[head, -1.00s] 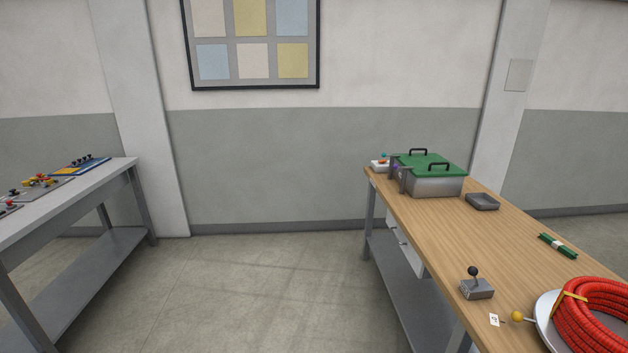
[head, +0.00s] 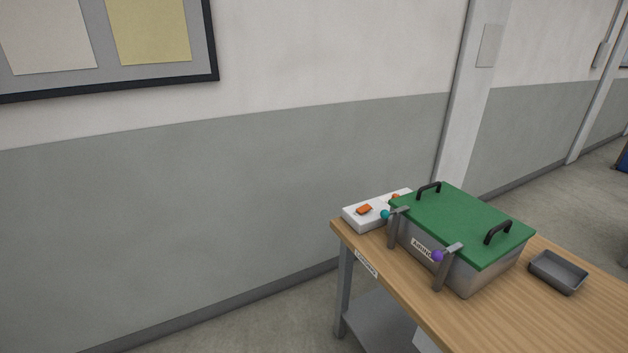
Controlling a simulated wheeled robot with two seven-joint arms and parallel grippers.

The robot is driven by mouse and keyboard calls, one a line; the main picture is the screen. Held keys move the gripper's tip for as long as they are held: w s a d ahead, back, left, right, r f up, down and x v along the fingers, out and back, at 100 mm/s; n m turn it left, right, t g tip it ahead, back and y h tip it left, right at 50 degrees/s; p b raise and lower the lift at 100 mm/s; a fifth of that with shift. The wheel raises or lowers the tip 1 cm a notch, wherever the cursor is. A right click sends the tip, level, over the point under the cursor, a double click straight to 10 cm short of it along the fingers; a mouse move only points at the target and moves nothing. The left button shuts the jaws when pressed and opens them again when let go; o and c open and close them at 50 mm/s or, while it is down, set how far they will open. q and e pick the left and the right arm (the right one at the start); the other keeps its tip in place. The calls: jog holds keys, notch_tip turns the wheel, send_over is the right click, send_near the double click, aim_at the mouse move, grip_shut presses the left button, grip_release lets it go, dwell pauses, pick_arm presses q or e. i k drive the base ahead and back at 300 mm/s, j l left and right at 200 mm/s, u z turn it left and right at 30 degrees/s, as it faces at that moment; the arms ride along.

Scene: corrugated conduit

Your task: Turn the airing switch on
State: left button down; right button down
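A metal box (head: 465,276) with a green lid (head: 463,224) stands at the far end of the wooden table. A label (head: 422,248) on its front side seems to read AIRING. Next to the label is a grey upright bracket (head: 444,270) with a purple knob (head: 438,256). A second grey bracket (head: 394,230) with a teal knob (head: 385,214) is at the box's left corner. A white box (head: 366,215) with orange rockers (head: 364,209) sits behind it, partly hidden. Which of these is the airing switch, and its position, I cannot tell. Neither gripper is in view.
The wooden table (head: 585,318) has a label (head: 366,264) on its left edge. A small grey tray (head: 558,271) lies right of the metal box. Two black handles stand up from the lid. The floor left of the table is clear up to the wall.

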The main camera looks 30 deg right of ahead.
aim_at(362, 209)
jog(key=i+j+z, duration=0.35)
jog(key=i, duration=0.25)
jog(key=i+j+z, duration=0.3)
jog(key=i, duration=0.25)
jog(key=i+j+z, duration=0.35)
jog(key=i+j, duration=0.15)
jog(key=j, duration=0.2)
jog(key=i+j+z, duration=0.2)
jog(key=j+z, duration=0.2)
jog(key=j, duration=0.25)
jog(key=i+j+z, duration=0.25)
jog(key=j, duration=0.15)
jog(key=j+z, duration=0.2)
jog(key=j, duration=0.15)
